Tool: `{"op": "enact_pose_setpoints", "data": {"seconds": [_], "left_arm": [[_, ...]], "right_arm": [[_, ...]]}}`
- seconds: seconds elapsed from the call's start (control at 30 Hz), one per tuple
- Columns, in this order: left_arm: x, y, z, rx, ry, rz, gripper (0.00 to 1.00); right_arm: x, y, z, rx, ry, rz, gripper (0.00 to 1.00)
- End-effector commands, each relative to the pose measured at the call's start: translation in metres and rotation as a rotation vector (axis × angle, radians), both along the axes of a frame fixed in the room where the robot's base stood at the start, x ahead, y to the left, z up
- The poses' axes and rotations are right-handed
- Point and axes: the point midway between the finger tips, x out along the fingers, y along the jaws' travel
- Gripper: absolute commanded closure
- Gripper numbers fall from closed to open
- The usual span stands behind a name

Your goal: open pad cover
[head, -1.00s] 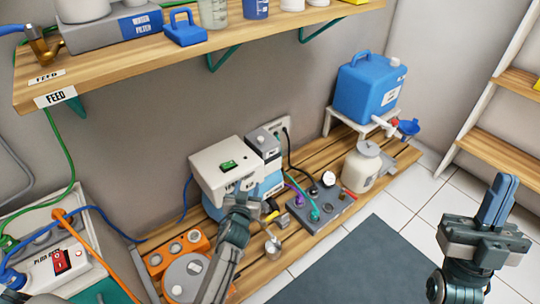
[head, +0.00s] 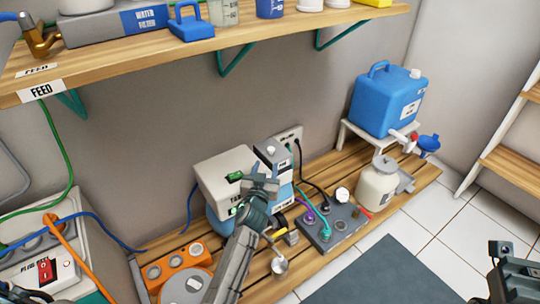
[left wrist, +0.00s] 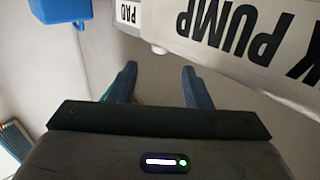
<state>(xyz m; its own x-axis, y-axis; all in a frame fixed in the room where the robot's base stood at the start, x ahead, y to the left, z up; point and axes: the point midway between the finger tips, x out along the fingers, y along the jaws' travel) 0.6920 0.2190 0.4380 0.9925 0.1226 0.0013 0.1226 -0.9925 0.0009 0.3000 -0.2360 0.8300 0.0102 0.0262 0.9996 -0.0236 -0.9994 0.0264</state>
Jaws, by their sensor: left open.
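In the left wrist view a small label reading PAD (left wrist: 128,14) is at the top, upside down. In the head view my left gripper (head: 262,184) is in front of a white box (head: 222,172) with a green switch and a smaller grey-topped unit (head: 272,152). It partly hides both. I cannot tell which part is the pad cover. My right gripper (head: 508,265) is cut off at the lower right.
A wooden shelf (head: 150,62) hangs above. An orange block (head: 172,267) is at lower left.

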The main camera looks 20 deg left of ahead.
Motion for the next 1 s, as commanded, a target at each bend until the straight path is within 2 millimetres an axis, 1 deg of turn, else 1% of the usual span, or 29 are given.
{"op": "enact_pose_setpoints", "data": {"seconds": [0.03,0.2,0.3,0.4,0.57,0.8,0.87,1.0], "left_arm": [[0.012,0.002,-0.001,0.002,-0.002,0.000,0.56],[0.042,0.006,-0.001,0.001,-0.001,0.000,0.56],[0.056,0.007,-0.002,0.002,-0.001,0.000,0.56],[0.065,0.008,-0.001,0.001,0.000,0.000,0.56],[0.071,0.009,-0.001,0.001,0.001,0.000,0.56],[0.072,0.009,0.000,0.001,0.001,0.000,0.56],[0.072,0.009,0.000,0.001,0.001,0.000,0.68],[0.071,0.009,-0.001,0.001,0.001,0.000,0.95]], "right_arm": [[0.000,0.000,-0.004,0.002,-0.001,-0.002,1.00],[0.001,0.000,-0.008,0.008,-0.004,-0.007,1.00],[0.001,0.000,-0.010,0.012,-0.007,-0.009,1.00],[0.001,0.000,-0.011,0.016,-0.008,-0.011,1.00],[0.001,0.000,-0.011,0.019,-0.009,-0.012,1.00],[0.001,0.000,-0.011,0.020,-0.010,-0.013,1.00],[0.001,0.000,-0.011,0.020,-0.010,-0.013,1.00],[0.001,0.000,-0.011,0.019,-0.010,-0.013,1.00]]}}
